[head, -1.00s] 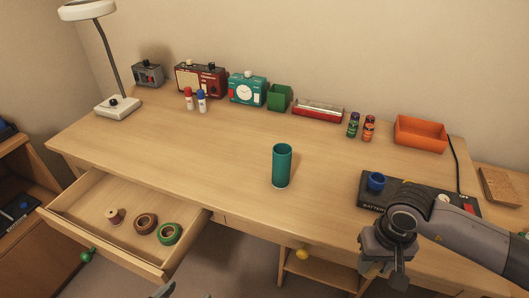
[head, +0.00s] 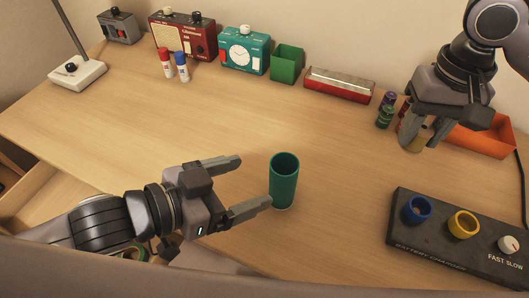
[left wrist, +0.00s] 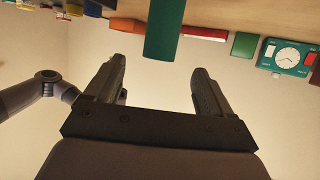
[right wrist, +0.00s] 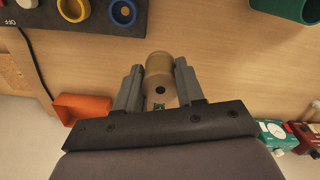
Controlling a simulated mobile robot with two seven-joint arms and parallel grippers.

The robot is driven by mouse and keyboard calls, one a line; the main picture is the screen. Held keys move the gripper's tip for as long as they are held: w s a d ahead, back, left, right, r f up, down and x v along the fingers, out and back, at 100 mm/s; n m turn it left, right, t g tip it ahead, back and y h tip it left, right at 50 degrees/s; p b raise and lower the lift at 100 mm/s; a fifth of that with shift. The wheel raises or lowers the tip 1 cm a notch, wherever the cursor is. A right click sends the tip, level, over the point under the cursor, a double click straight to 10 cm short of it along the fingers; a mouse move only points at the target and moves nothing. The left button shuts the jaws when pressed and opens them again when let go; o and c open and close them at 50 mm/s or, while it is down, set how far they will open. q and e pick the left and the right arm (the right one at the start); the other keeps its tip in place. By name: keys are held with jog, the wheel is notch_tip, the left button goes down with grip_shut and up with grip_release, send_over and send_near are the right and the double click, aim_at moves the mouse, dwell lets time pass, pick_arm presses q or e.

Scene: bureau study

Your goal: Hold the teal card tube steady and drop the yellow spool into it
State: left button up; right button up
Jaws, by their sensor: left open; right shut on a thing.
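The teal card tube (head: 284,182) stands upright and open-topped on the desk. My left gripper (head: 254,181) is open just left of the tube, its fingers pointing toward it. In the left wrist view the tube (left wrist: 165,30) shows ahead, between the lines of the open fingers and apart from them. My right gripper (head: 420,142) is shut on the yellow spool (head: 422,141), held up at the back right, away from the tube. In the right wrist view the spool (right wrist: 160,72) sits between both fingers, looking pale tan. The tube's inside bottom is hidden.
A black charger box (head: 440,258) with a blue ring (head: 417,210), a yellow ring (head: 464,224) and a knob lies at front right. An orange tray (head: 490,137) and small bottles (head: 385,116) stand behind my right gripper. The desk's middle left is clear.

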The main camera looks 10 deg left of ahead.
jog(key=shift+w+r, duration=0.3)
jog(key=shift+w, duration=0.05)
jog(key=shift+s+r, duration=0.1)
